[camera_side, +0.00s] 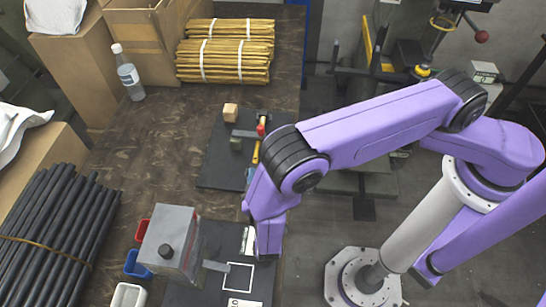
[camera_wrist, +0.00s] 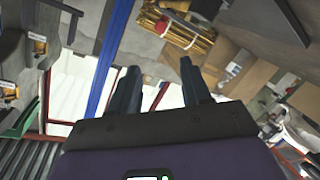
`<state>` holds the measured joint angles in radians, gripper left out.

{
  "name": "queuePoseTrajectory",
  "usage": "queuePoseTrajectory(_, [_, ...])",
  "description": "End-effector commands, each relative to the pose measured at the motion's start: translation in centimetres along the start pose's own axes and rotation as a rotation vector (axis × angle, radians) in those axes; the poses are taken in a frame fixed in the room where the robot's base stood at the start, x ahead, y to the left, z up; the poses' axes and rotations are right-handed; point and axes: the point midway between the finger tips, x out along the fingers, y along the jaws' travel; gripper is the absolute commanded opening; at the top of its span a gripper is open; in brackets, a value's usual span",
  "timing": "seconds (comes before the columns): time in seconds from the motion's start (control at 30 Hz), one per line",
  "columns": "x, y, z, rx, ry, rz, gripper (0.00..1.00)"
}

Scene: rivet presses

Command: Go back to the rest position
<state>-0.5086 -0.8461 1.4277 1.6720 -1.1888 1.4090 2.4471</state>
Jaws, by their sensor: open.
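My gripper (camera_wrist: 158,80) shows in the wrist view with its two dark fingers spread apart and nothing between them. In the side view the lower part of my purple arm hangs over the right edge of the dark workbench (camera_side: 150,130), beside the presses; the fingers cannot be made out there. A grey press (camera_side: 172,240) with a black knob stands on a black plate at the front, by a white square outline (camera_side: 239,277). A second black plate (camera_side: 215,170) behind it bears a small wooden block (camera_side: 230,112) and a small press partly hidden by my arm.
Red, blue (camera_side: 137,264) and white (camera_side: 128,295) bins stand left of the grey press. Black rods (camera_side: 55,230) lie at the left. A bottle (camera_side: 130,75), cardboard boxes (camera_side: 135,40) and strapped wooden bundles (camera_side: 225,60) stand at the back. Bare benchtop lies between.

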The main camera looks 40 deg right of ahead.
Motion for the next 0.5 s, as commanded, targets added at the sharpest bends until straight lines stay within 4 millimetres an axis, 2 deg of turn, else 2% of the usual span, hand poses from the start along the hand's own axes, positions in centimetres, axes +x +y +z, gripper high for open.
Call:
queuePoseTrajectory(0.17, [0.2,0.6,-0.5,-0.020,-0.026,0.008,0.48])
queuePoseTrajectory(0.27, [0.5,2.0,-1.6,-0.070,-0.088,0.020,0.48])
queuePoseTrajectory(0.5, [1.1,8.1,-4.2,-0.271,-0.335,-0.007,0.48])
